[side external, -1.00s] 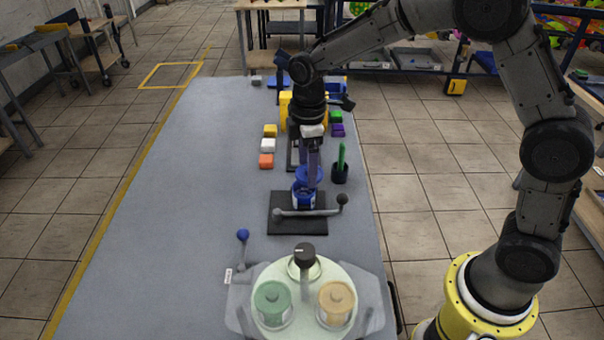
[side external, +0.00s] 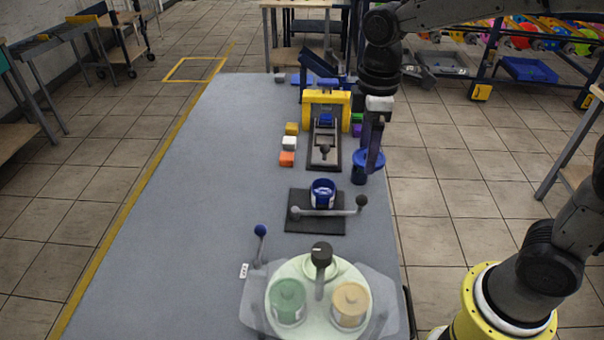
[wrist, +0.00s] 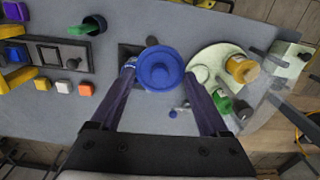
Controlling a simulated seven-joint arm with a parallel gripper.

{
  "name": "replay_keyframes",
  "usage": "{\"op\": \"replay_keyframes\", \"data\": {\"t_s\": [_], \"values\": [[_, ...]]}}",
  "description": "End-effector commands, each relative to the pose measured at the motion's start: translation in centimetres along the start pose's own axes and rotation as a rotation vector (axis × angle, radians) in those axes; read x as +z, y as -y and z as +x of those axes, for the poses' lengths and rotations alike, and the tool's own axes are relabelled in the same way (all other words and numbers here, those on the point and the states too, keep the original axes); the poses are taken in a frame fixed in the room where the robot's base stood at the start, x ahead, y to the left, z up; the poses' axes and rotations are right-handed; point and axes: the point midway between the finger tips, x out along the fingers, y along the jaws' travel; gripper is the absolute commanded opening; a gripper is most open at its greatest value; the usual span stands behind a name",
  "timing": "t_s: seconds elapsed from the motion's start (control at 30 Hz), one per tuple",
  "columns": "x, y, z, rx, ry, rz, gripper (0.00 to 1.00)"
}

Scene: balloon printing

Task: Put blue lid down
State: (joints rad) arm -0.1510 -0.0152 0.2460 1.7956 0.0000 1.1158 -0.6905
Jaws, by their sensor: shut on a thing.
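My gripper (side external: 371,160) is shut on the blue lid (side external: 362,156) and holds it in the air at the table's right edge. In the wrist view, the round blue lid (wrist: 160,68) with its knob sits between my two fingertips. The blue pot (side external: 322,194) stands open in the clamp on a black plate (side external: 300,225), to the left of and nearer the camera than the lid. In the wrist view the lid hides most of the pot.
A black pen cup (wrist: 97,24) with a green pen stands beside the lid in the wrist view. Orange, white and yellow blocks (side external: 287,158) lie left of the yellow-framed press (side external: 327,97). A round plate (side external: 318,310) carries green and orange pots. The table's left side is clear.

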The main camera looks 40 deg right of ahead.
Motion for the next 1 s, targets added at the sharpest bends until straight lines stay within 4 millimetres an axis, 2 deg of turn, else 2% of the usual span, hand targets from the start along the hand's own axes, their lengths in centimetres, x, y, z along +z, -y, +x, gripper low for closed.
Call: {"op": "replay_keyframes", "data": {"t_s": [0.1, 0.3, 0.67, 1.0], "values": [[-2.3, -2.1, 0.9, -0.003, 0.003, 0.08, 0.28], [-5.3, -5.0, 3.2, -0.002, 0.003, 0.17, 0.28], [-7.1, -7.1, 7.3, -0.001, 0.001, 0.191, 0.28], [-11.8, -11.2, 10.2, -0.001, 0.001, 0.19, 0.28]]}}
